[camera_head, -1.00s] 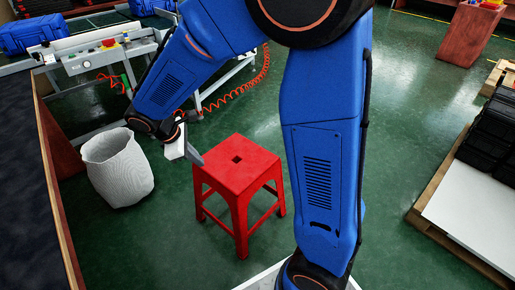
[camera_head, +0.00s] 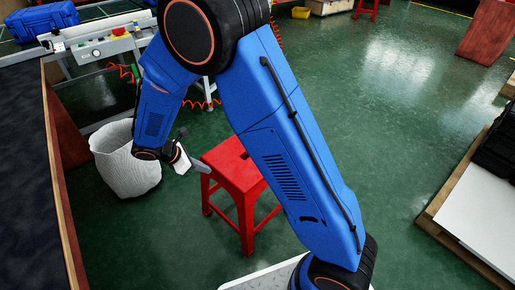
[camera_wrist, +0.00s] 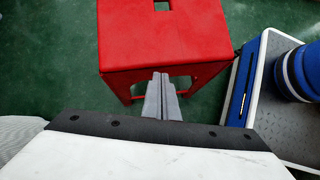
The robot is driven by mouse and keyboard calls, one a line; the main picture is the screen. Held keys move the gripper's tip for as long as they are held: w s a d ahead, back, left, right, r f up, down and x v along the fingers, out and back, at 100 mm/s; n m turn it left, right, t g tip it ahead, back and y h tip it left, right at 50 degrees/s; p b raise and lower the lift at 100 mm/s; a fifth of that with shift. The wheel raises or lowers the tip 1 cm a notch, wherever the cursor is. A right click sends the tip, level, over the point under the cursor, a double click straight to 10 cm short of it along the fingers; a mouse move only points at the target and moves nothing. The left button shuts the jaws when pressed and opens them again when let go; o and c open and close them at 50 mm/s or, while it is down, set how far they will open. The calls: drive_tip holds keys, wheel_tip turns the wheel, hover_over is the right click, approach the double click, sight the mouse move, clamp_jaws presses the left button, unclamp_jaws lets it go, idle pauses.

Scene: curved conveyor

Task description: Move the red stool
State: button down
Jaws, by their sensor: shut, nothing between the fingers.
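The red stool (camera_head: 229,163) stands upright on the green floor, and my arm hides part of its right side in the head view. In the wrist view its square seat (camera_wrist: 165,38) with a slot in the middle fills the top centre. My gripper (camera_head: 205,168) is at the stool's left edge in the head view. In the wrist view its fingers (camera_wrist: 161,80) are together and empty, with their tips overlapping the near edge of the seat. I cannot tell whether they touch it.
A pale woven bin (camera_head: 124,160) stands left of the stool. A dark-topped table (camera_head: 25,170) runs along the left edge. A conveyor with a blue case (camera_head: 42,20) is behind. A pallet (camera_head: 462,190) is at right. Green floor between stool and pallet is open.

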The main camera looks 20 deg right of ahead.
drive_tip(key=w+d, duration=0.1)
drive_tip(key=d, duration=0.6)
drive_tip(key=w+d, duration=0.2)
drive_tip(key=d, duration=0.6)
drive_tip(key=w+d, duration=0.1)
drive_tip(key=d, duration=0.6)
drive_tip(key=shift+w+d, duration=0.15)
drive_tip(key=shift+w, duration=0.05)
drive_tip(key=shift+d+f, duration=0.1)
drive_tip(key=shift+d, duration=0.15)
drive_tip(key=shift+a+f, duration=0.1)
drive_tip(key=shift+f, duration=0.5)
drive_tip(key=shift+s+f, duration=0.1)
drive_tip(key=shift+f, duration=0.05)
